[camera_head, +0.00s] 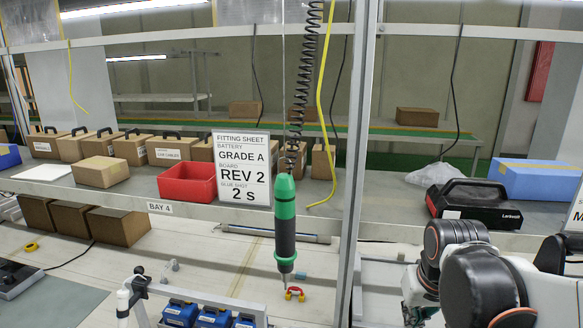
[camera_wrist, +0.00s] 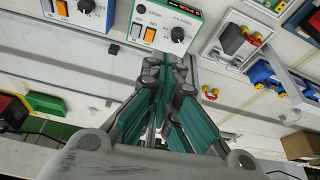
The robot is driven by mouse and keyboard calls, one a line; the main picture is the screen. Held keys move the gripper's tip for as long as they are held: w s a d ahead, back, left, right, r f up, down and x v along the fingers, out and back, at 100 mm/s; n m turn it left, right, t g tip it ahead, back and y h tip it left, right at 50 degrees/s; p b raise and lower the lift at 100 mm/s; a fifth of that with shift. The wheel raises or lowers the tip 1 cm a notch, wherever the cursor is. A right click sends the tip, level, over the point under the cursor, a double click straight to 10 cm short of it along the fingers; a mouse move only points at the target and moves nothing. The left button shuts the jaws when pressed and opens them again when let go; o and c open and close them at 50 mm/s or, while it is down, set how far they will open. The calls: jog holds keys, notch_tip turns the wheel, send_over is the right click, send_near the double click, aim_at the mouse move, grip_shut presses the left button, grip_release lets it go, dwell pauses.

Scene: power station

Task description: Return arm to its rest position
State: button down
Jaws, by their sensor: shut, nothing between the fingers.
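My gripper (camera_wrist: 172,75) shows in the wrist view. Its teal-padded fingers are drawn together at the tips, with nothing between them. The tips point toward a white instrument with a green edge (camera_wrist: 160,22), which has an orange switch and a black knob. I cannot tell how far the tips are from it.
A green screwdriver (camera_head: 285,225) hangs on a coiled cord before the bench, near an upright post (camera_head: 357,150). A red bin (camera_head: 187,184), a fitting sheet (camera_head: 241,168), a black toolbox (camera_head: 474,203) and a blue box (camera_head: 537,180) stand on the shelf. Blue units (camera_head: 212,317) sit at the front.

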jog(key=s+a+r+t, duration=0.1)
jog(key=s+a+r, duration=0.1)
jog(key=s, duration=0.3)
jog(key=s+a+r+n+t, duration=0.1)
jog(key=s+a+t, duration=0.1)
jog(key=s, duration=0.3)
jog(key=shift+a+r+t, duration=0.25)
jog(key=shift+r+t, duration=0.05)
jog(key=shift+r, duration=0.05)
jog(key=c, duration=2.3)
grip_release()
jog(key=shift+s, duration=0.1)
